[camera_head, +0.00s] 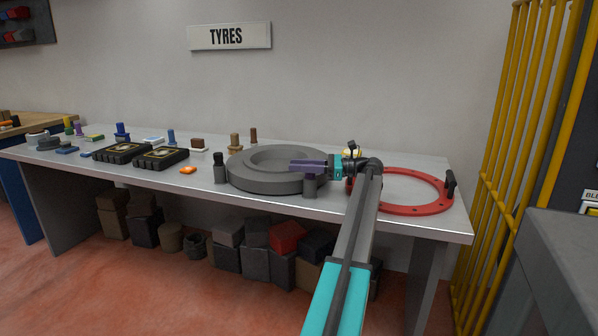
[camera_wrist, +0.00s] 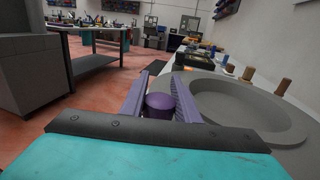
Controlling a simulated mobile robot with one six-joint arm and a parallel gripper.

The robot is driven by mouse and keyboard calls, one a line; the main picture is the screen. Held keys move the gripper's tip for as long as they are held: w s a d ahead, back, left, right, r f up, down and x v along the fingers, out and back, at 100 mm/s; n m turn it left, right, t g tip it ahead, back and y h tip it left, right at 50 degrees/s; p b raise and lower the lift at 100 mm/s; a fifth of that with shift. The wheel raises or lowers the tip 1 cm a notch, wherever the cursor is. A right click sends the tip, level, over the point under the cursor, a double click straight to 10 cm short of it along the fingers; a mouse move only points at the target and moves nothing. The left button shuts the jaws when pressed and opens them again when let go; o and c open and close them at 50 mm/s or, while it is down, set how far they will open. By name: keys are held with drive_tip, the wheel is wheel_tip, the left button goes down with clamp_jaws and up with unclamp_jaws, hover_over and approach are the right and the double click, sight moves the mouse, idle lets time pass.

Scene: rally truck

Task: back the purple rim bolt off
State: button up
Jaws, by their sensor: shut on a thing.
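The purple rim bolt (camera_wrist: 160,102) shows in the wrist view as a round purple head between my two purple jaws. My gripper (camera_wrist: 160,97) is shut on it, beside the rim of the grey wheel (camera_wrist: 240,108). In the head view my gripper (camera_head: 308,166) reaches in from the right, level over the front right edge of the grey wheel (camera_head: 250,176). The jaws hide the bolt head there. A dark grey upright piece (camera_head: 310,186) shows just below the jaws. I cannot tell how far the bolt is screwed in.
A red ring (camera_head: 412,210) with black handles lies to the right, partly behind my arm. A dark knobbed post (camera_head: 219,168) stands left of the wheel. Two black cases (camera_head: 162,158) and several small coloured pieces fill the bench's left. A yellow barred cage (camera_head: 510,120) stands at the right.

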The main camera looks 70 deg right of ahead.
drive_tip(key=n+y+b, duration=0.1)
drive_tip(key=a+f+n+g+y, duration=0.1)
drive_tip(key=y, duration=0.1)
drive_tip(key=shift+s+a+g+b, duration=0.1)
drive_tip(key=shift+a+g+b, duration=0.05)
drive_tip(key=shift+g+b, duration=0.2)
drive_tip(key=o, duration=0.7)
drive_tip(key=shift+c, duration=0.2)
drive_tip(key=o, duration=0.4)
drive_tip(key=shift+a+r, duration=0.1)
drive_tip(key=shift+r, duration=0.15)
drive_tip(key=shift+r, duration=0.1)
drive_tip(key=shift+d+r+p, duration=0.15)
drive_tip(key=shift+d+p, duration=0.05)
drive_tip(key=shift+p, duration=0.75)
